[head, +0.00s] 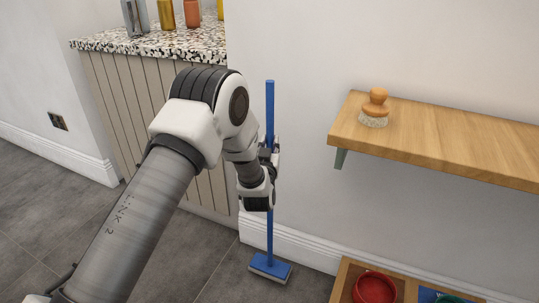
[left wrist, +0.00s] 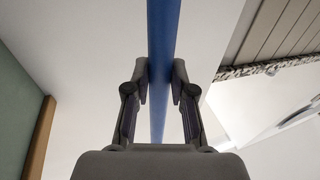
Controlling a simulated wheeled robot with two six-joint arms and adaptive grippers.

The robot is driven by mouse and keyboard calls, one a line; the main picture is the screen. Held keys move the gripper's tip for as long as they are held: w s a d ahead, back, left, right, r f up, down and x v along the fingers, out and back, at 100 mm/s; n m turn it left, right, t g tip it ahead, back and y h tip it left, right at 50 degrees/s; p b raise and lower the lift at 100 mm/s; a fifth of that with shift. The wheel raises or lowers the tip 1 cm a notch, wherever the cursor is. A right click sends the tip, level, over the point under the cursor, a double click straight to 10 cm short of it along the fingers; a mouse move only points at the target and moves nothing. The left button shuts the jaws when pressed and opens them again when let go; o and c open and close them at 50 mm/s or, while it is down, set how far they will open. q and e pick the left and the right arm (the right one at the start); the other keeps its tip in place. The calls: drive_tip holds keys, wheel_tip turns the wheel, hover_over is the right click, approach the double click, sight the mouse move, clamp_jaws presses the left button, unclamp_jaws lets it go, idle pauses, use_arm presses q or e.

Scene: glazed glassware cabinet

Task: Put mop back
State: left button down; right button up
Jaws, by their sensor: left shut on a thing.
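The mop is a blue pole with a flat blue head. Its handle (head: 270,112) stands nearly upright against the white wall in the head view. Its head (head: 270,268) is low at the floor near the skirting board; whether it touches the floor I cannot tell. My left gripper (head: 270,155) is shut on the handle around its middle. In the left wrist view the blue handle (left wrist: 161,45) runs between the two fingers of the left gripper (left wrist: 160,80). My left wrist hides a short part of the pole. My right gripper is not in view.
A speckled counter (head: 150,42) with bottles stands behind my left arm. A wooden shelf (head: 450,135) with a round brush (head: 375,106) is on the wall at right. Below it, a wooden tray (head: 345,280) holds a red bowl (head: 375,288). Grey floor is clear at left.

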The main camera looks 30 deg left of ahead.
use_arm(q)
drive_tip(key=shift+f+b, duration=0.55)
drive_tip(key=shift+f, duration=1.2)
drive_tip(key=c, duration=1)
unclamp_jaws()
drive_tip(key=shift+r, duration=0.15)
